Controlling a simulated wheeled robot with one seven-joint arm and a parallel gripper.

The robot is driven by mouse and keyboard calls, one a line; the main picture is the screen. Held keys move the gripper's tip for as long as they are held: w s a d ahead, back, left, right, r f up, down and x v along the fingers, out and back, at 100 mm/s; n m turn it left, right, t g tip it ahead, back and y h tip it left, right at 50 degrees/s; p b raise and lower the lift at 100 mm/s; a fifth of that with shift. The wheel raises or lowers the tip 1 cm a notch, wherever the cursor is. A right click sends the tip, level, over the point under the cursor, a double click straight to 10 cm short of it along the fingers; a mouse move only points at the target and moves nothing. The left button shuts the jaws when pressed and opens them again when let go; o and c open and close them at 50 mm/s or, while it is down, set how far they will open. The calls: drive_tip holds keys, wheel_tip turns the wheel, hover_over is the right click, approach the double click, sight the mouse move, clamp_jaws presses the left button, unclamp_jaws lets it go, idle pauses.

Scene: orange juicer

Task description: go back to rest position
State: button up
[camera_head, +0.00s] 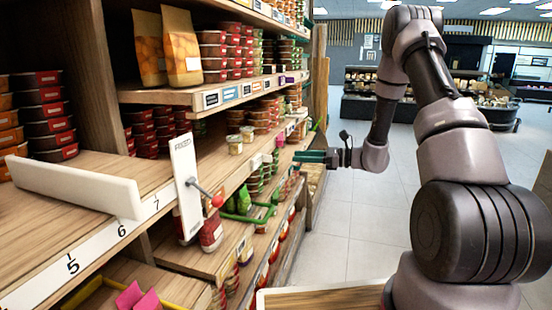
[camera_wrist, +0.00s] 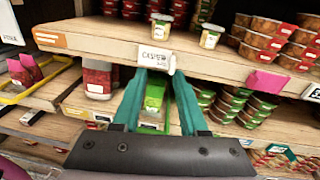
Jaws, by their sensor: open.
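My gripper (camera_head: 318,157) reaches out from my arm toward the shelf in the head view, with its green fingers pointing left at the shelf edge. In the wrist view its two teal fingers (camera_wrist: 155,105) are spread apart, with nothing held between them. Beyond the fingers is the shelf front (camera_wrist: 105,42) with a white price label (camera_wrist: 153,55). A green package (camera_wrist: 154,95) shows on the lower shelf between the fingers, farther back. Whether the fingertips touch the shelf edge I cannot tell.
Stocked shelves (camera_head: 155,97) fill the left side. A white panel (camera_head: 186,185) and a red-tipped rod (camera_head: 216,201) stick out from them. Two small jars (camera_wrist: 161,27) stand on the shelf above. The tiled aisle floor (camera_head: 350,215) is open, with a display counter (camera_head: 375,108) far back.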

drive_tip(key=s+a+r+n+g+h, duration=0.2)
drive_tip(key=s+r+n+g+h, duration=0.35)
drive_tip(key=s+r+n, duration=0.7)
drive_tip(key=s+d+r+n+t+h, duration=0.2)
drive_tip(key=s+d+r+t+h, duration=0.1)
drive_tip(key=s, duration=0.5)
drive_tip(key=s+d+r+n+t+h, duration=0.2)
drive_tip(key=s+d+r+t+h, duration=0.2)
drive_tip(key=s+d+r+h, duration=0.2)
drive_tip(key=shift+s+d+r, duration=0.8)
drive_tip(key=shift+s+r, duration=0.4)
drive_tip(key=shift+s, duration=0.55)
